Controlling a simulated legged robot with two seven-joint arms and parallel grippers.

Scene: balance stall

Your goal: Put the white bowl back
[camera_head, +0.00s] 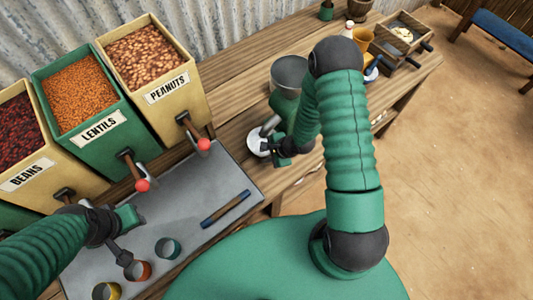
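The white bowl (255,145) is on the wooden bench beside the green scale, partly covered by my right gripper. My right gripper (268,138) is at the bowl, its fingers over the bowl's right side. Whether they are closed on its rim is too small to tell. My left gripper (134,236) is over the grey mat at lower left, with its fingers apart and nothing between them.
A scale with a grey pan (289,73) stands behind my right gripper. Bins of beans (28,176), lentils (100,125) and peanuts (166,88) line the back. Small cups and a blue-ended rod (226,208) lie on the grey mat (190,185). A wooden tray (392,52) is at far right.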

